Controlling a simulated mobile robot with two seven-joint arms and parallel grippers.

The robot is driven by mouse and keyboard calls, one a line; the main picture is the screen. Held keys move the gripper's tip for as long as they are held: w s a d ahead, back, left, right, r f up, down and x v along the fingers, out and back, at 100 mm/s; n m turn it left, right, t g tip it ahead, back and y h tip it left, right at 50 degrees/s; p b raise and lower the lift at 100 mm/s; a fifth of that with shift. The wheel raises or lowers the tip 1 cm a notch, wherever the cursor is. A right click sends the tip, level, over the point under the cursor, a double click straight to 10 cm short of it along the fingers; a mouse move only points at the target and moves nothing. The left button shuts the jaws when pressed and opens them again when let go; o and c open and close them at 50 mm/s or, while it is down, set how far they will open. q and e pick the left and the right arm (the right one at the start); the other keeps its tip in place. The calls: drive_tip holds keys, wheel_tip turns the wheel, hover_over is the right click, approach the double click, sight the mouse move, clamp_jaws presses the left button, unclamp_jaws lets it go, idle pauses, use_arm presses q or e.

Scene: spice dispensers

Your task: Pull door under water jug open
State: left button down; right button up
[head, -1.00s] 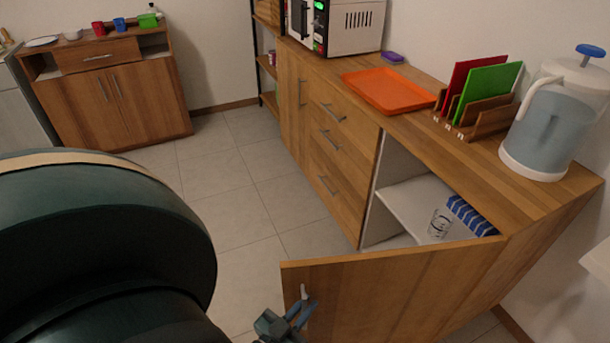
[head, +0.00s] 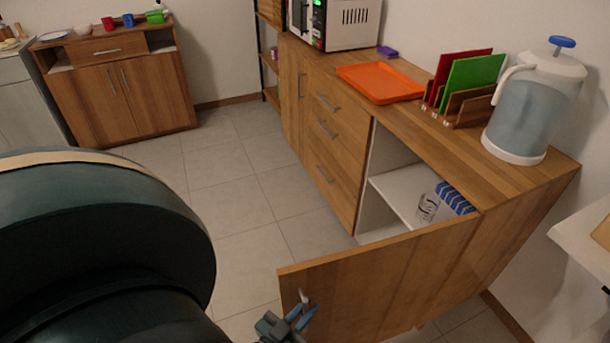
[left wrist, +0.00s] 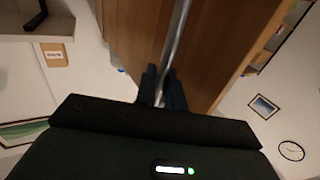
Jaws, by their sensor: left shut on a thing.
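The wooden door (head: 375,278) under the water jug (head: 532,105) stands wide open, swung out from the cabinet. The jug stands upright on the right end of the counter. My left gripper (head: 293,318) is at the door's free edge, at the bottom of the head view. In the left wrist view my left gripper (left wrist: 163,92) is shut on the metal door handle (left wrist: 176,45), which runs along the door. In the head view most of the handle is hidden by the gripper. My right gripper is not in view.
Inside the open cabinet a glass (head: 427,207) and a blue-striped box (head: 456,197) sit on a white shelf (head: 393,192). An orange tray (head: 380,84) and a rack with red and green boards (head: 470,82) stand on the counter. Tiled floor (head: 235,200) is clear at centre.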

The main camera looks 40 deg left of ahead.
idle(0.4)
use_arm(q)
drive_tip(key=c, duration=1.6)
unclamp_jaws()
drive_tip(key=shift+s, duration=0.1)
